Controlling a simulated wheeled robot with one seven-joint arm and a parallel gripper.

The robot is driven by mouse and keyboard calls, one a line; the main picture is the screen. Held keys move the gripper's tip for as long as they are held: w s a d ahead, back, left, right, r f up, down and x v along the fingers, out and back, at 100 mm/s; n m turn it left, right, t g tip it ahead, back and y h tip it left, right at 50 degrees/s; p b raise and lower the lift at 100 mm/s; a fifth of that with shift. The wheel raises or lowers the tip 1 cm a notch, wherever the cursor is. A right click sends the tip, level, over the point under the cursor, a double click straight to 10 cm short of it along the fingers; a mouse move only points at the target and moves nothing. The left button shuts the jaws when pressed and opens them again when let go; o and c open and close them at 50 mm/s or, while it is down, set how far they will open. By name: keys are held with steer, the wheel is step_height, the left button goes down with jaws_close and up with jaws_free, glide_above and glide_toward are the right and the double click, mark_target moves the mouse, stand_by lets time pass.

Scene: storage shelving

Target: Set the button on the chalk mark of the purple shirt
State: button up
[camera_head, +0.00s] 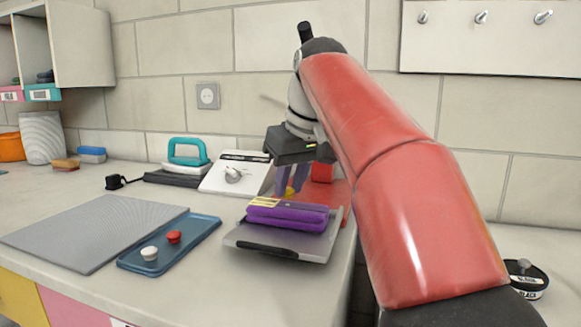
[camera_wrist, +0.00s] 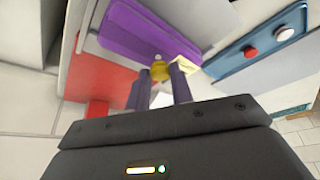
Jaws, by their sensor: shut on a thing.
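The purple shirt (camera_head: 287,217) lies folded on a grey tray (camera_head: 270,249) at the counter's right end, a pale yellow tag (camera_head: 263,202) on its left part. It also shows in the wrist view (camera_wrist: 130,33). My gripper (camera_head: 291,190) is shut on a yellow button (camera_wrist: 160,71), just behind the shirt in the head view. In the wrist view the button overlaps the shirt's edge; I cannot tell whether they touch. A small pale spot shows at the button's far side; I cannot tell if it is the chalk mark.
A blue tray (camera_head: 190,252) with a white button (camera_head: 149,253) and a red button (camera_head: 174,237) lies left of the shirt. A grey ribbed mat (camera_head: 95,228) is further left. A white machine with a dial (camera_head: 235,175) and a teal-handled iron (camera_head: 188,152) stand behind.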

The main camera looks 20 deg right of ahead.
steer(key=shift+f, duration=0.25)
steer(key=shift+f+b, duration=0.45)
steer(key=shift+f, duration=0.2)
steer(key=o, duration=1)
steer(key=shift+r, duration=0.1)
